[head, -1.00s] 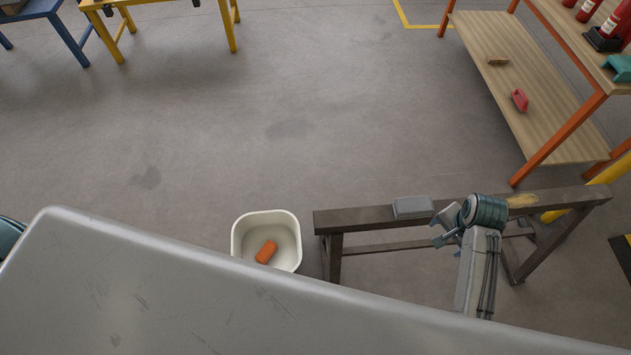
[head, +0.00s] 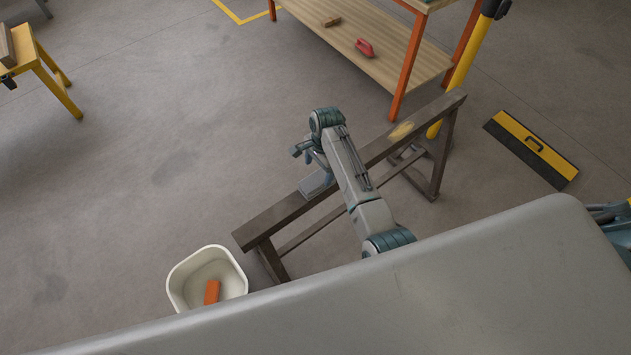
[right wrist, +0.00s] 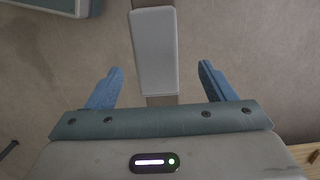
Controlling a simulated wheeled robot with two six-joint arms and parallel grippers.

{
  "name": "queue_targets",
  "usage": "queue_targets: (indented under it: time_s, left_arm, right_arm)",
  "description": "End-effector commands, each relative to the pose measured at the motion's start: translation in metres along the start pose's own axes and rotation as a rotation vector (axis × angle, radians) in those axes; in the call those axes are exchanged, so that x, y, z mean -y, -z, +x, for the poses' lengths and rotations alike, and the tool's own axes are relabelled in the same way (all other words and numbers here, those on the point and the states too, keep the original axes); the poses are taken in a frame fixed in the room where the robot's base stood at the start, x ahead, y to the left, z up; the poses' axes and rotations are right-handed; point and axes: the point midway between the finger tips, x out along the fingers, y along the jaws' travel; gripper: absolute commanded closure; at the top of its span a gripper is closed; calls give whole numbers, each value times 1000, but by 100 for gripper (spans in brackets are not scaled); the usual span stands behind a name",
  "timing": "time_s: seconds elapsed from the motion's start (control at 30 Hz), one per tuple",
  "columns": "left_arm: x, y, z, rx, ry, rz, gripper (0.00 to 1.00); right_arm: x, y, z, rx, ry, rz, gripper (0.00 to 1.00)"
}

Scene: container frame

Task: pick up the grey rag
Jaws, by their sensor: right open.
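The grey rag (head: 314,184) looks like a flat, folded rectangular pad. It lies on the top beam of the brown sawhorse (head: 282,213), partly hidden behind my right arm. My right gripper (head: 312,166) is above the beam beside the rag, open and empty. In the right wrist view the rag (right wrist: 155,50) lies along the beam, ahead of and between the two blue fingers of the gripper (right wrist: 160,70). I cannot tell the height gap between fingers and rag. My left gripper is not in view.
A white bin (head: 240,274) with an orange object (head: 211,292) stands left of the sawhorse. A yellowish patch (head: 402,131) lies farther along the beam. An orange-legged shelf (head: 398,50), a yellow post (head: 462,75) and a black-yellow panel (head: 532,150) are beyond.

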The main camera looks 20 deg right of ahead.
Motion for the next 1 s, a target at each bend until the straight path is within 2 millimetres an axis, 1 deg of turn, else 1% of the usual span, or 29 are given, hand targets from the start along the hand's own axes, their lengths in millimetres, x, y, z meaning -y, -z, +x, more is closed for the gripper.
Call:
queue_targets:
  time_s: [0.13, 0.27, 0.3, 0.4, 0.53, 0.7, 0.73, 0.87, 0.9, 0.97, 1.0]
  left_arm:
    - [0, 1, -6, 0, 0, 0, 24]
    - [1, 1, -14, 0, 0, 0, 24]
    - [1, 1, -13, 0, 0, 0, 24]
    - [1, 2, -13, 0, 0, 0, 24]
    - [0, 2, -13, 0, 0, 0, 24]
    - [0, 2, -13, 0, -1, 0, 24]
    - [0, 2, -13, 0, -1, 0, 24]
    - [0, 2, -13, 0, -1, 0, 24]
    - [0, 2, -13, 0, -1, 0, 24]
    - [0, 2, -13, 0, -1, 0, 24]
    - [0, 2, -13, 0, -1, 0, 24]
  right_arm:
    - [-2, -2, 11, 1, -2, -1, 24]
    - [-5, -4, 30, 1, -4, -1, 24]
    - [-5, -4, 37, 1, -3, -1, 24]
    - [-4, -4, 48, 0, -2, -1, 24]
    - [-4, -4, 55, 0, 0, -1, 24]
    - [-4, -4, 55, 0, 1, -1, 24]
    - [-4, -4, 55, 0, 1, -1, 26]
    - [-4, -4, 55, 0, 1, -1, 51]
    - [-4, -4, 55, 0, 1, -1, 59]
    - [-4, -4, 54, 0, 0, -1, 71]
    - [-4, -4, 54, 0, 0, -1, 73]
